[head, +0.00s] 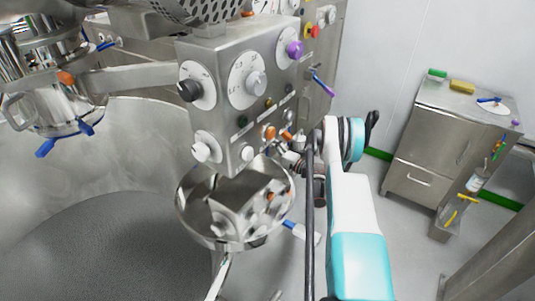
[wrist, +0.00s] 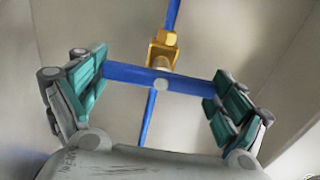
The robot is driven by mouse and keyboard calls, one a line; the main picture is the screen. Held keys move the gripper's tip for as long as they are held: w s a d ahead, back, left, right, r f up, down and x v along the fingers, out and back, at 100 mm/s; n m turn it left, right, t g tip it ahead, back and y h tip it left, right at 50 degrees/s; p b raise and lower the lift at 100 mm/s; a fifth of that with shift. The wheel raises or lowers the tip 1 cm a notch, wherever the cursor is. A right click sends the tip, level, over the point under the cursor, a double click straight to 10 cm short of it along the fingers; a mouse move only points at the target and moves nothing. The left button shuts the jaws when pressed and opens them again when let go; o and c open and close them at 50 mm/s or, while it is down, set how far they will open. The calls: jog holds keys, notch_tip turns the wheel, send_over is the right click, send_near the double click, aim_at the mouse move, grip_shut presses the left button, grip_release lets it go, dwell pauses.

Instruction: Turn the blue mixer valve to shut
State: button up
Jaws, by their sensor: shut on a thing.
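In the wrist view, the blue valve handle (wrist: 135,75) is a flat bar with a round pale bolt at its centre, lying across the gap between the fingers. My gripper (wrist: 161,76) has a teal-padded finger at each end of the bar and is shut on it. A brass valve body (wrist: 162,52) sits just beyond the bar, with blue pipe above and below. In the head view, my white and turquoise arm reaches towards the mixer's control panel; the gripped handle and fingertips cannot be made out there.
The steel control panel (head: 226,102) carries dials and coloured knobs. A round steel bowl (head: 184,215) is below it. Blue clamp levers (head: 45,147) are on the vessel at left.

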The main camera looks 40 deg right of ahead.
jog(key=o, duration=0.8)
jog(key=v, duration=1.2)
jog(key=shift+d+r, duration=0.1)
